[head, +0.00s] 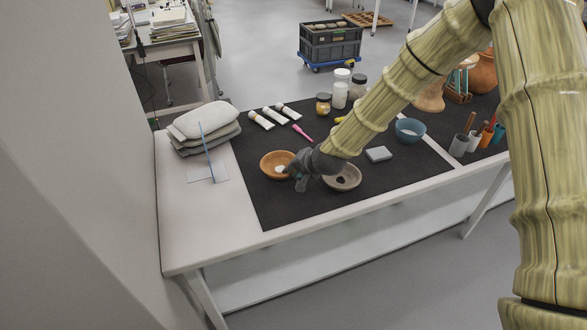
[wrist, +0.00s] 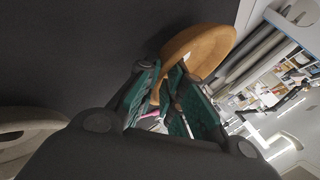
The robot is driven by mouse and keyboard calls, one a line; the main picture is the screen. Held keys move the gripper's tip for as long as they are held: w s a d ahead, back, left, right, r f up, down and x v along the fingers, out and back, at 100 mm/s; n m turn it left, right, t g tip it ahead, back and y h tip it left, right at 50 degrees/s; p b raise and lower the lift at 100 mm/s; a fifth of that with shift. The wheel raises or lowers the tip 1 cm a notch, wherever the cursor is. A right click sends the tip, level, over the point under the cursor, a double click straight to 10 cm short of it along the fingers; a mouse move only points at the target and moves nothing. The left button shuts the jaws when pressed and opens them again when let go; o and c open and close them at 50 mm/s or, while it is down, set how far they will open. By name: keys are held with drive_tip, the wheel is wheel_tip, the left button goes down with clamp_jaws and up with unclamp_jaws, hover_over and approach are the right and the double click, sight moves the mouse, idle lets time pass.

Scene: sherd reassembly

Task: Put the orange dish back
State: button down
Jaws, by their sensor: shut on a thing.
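The orange dish (head: 272,163) sits on the dark mat, left of the grey bowl, with a small pale patch inside it. My gripper (head: 301,180) is at the dish's right edge, low over the mat. In the wrist view the orange dish (wrist: 205,48) shows beyond the green finger pads. My gripper (wrist: 160,105) is shut on orange pottery at the dish's near edge. I cannot tell whether this is the rim or a separate sherd. My gripper hides part of the dish's right side.
The grey bowl (head: 345,180), with a dark patch inside, is close on the right. Tubes (head: 268,116), a pink tool (head: 302,132) and jars (head: 339,95) lie behind. A grey block (head: 378,153) and a blue bowl (head: 410,130) are farther right. Sandbags (head: 205,125) are left. The mat's front is clear.

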drive_tip(key=shift+f+b, duration=0.3)
drive_tip(key=shift+f, duration=0.25)
idle(0.4)
drive_tip(key=shift+s+d+f+b, duration=0.1)
drive_tip(key=shift+s+f+b, duration=0.25)
drive_tip(key=shift+f, duration=0.25)
drive_tip(key=c, duration=1.5)
unclamp_jaws()
drive_tip(key=shift+f, duration=0.1)
drive_tip(key=shift+o, duration=0.2)
drive_tip(key=shift+w+f, duration=0.1)
drive_tip(key=shift+r, duration=0.25)
